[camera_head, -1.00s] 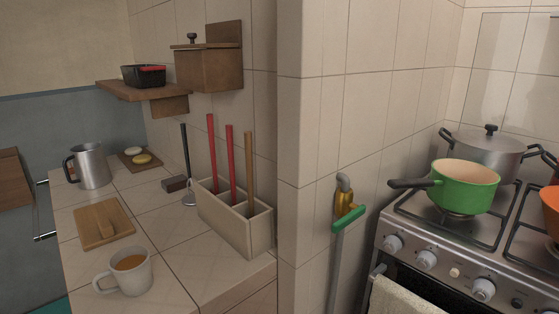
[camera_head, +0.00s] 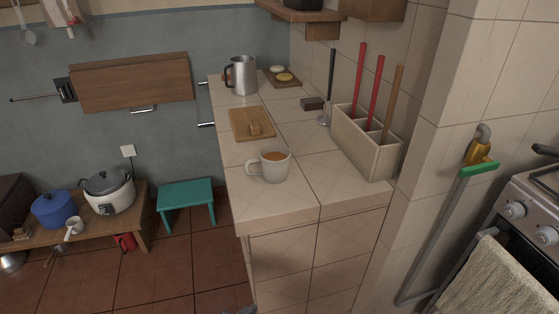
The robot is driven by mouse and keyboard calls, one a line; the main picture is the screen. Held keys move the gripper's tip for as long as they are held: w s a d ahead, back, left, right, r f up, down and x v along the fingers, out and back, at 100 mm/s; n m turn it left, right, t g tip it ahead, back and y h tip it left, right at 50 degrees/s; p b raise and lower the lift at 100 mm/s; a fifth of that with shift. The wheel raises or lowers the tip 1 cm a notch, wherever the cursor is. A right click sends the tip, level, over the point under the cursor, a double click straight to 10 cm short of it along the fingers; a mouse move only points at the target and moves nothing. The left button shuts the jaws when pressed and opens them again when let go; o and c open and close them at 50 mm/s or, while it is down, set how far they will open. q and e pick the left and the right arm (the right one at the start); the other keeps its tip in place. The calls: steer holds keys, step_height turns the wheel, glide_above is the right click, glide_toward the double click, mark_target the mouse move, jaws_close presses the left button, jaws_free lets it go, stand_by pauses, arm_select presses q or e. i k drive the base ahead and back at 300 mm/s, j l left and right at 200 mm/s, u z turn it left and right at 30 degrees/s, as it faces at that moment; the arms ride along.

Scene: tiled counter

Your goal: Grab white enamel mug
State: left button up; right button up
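A pale whitish mug (camera_head: 275,167) with brown liquid in it stands upright on the tiled counter (camera_head: 262,208), near its front. Its handle points left. A second, smaller white vessel with a handle (camera_head: 75,227) is on the low wooden table at the left, in front of the rice cooker. It is too small to tell whether it is enamel or a mug.
A wooden board (camera_head: 248,124), a metal pitcher (camera_head: 243,75) and a divided holder (camera_head: 366,148) with long handles share the counter. The low table holds a blue pot (camera_head: 54,209) and a rice cooker (camera_head: 110,191). A teal stool (camera_head: 187,194) stands on open floor.

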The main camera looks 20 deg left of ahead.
mark_target(274, 159)
steer(key=i+j+z, duration=0.2)
steer(key=j, duration=1.05)
steer(key=j+z, duration=0.25)
steer(key=j, duration=1)
